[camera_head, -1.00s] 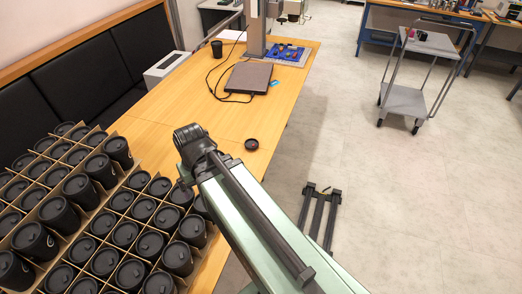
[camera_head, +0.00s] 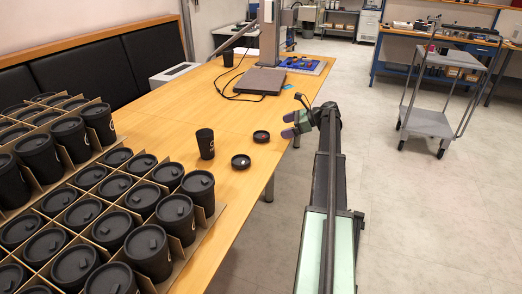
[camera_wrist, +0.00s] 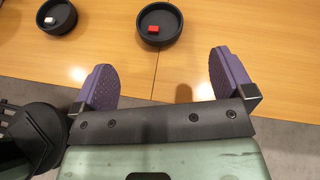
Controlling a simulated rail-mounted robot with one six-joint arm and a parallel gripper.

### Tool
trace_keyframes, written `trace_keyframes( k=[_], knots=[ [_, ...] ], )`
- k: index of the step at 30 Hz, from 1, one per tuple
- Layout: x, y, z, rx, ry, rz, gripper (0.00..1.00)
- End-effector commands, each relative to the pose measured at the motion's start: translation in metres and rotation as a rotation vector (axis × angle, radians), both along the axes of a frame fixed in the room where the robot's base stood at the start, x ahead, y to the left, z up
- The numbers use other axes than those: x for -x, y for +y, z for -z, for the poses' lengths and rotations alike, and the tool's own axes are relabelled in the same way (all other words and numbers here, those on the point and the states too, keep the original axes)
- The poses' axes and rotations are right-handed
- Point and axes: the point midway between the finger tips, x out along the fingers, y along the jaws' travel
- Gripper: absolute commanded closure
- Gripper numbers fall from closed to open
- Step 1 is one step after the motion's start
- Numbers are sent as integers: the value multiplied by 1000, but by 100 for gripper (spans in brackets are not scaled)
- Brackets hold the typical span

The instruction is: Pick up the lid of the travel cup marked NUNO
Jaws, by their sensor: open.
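Two round black lids lie on the wooden table. The farther lid (camera_head: 261,136) has a red tab; it also shows at the top of the wrist view (camera_wrist: 160,24). The nearer lid (camera_head: 241,161) has a pale tab and shows at the wrist view's upper left (camera_wrist: 57,17). A black travel cup (camera_head: 205,144) stands upright left of them, with a small light mark. I cannot read NUNO on any cup. My gripper (camera_head: 289,125), with purple finger pads, is open and empty at the table's right edge, right of the red-tabbed lid (camera_wrist: 162,72).
Cardboard-divided boxes of lidded black cups (camera_head: 75,205) fill the near left. A grey trolley (camera_head: 428,122) stands on the open floor at right.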

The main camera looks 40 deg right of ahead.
Motion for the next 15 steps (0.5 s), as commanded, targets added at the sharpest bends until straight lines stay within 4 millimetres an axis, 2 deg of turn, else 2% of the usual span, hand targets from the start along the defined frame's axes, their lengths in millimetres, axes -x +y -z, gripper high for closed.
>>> trace_keyframes(
  k=[3, 8, 15],
  knots=[
    [2, 3, -3, -72, 58, 44, 0],
    [-2, 7, 2, -76, 63, 45, 0],
    [-32, 33, 24, -74, 63, 45, 0]
  ],
)
